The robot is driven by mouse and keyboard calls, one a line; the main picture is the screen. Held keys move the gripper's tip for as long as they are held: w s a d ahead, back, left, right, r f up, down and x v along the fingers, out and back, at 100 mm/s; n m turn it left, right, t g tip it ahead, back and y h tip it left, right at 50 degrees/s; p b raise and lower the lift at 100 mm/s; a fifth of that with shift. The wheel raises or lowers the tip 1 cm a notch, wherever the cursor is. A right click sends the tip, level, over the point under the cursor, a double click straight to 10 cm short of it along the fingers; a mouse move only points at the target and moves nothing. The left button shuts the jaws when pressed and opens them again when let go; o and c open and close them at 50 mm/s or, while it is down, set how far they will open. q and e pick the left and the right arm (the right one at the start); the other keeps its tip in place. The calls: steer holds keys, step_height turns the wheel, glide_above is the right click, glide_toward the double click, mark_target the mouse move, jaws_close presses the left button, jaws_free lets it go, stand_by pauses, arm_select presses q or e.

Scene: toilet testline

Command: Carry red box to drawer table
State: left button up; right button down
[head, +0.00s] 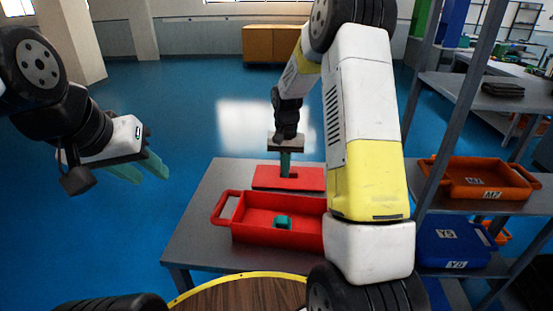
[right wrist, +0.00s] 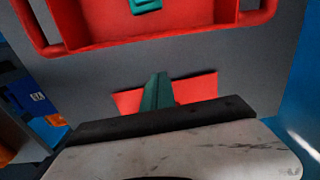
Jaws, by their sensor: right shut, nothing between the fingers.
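The red box (head: 262,236) is an open tray with end handles on a grey table (head: 200,225). A small teal block (head: 284,222) lies inside it. My right arm hides the box's right end. A flat red piece (head: 308,180) lies on the table behind the box. My right gripper (head: 285,172) is shut and empty, its teal fingers pointing down at the flat red piece; whether they touch it I cannot tell. In the right wrist view the fingers (right wrist: 158,92) are over that piece, apart from the box (right wrist: 100,25). My left gripper (head: 140,168) is open and empty, left of the table.
A grey shelf rack at the right holds an orange bin (head: 480,182) and a blue bin (head: 450,245). A wooden cabinet (head: 270,44) stands at the far wall. A round wooden top with a yellow rim (head: 240,293) is in front. Blue floor at the left is clear.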

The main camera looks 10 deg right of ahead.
step_height(320, 180, down, 6)
steer(key=shift+r, duration=0.1)
steer(key=s, duration=0.1)
steer(key=s+a, duration=0.1)
steer(key=s, duration=0.1)
steer(key=shift+s, duration=0.4)
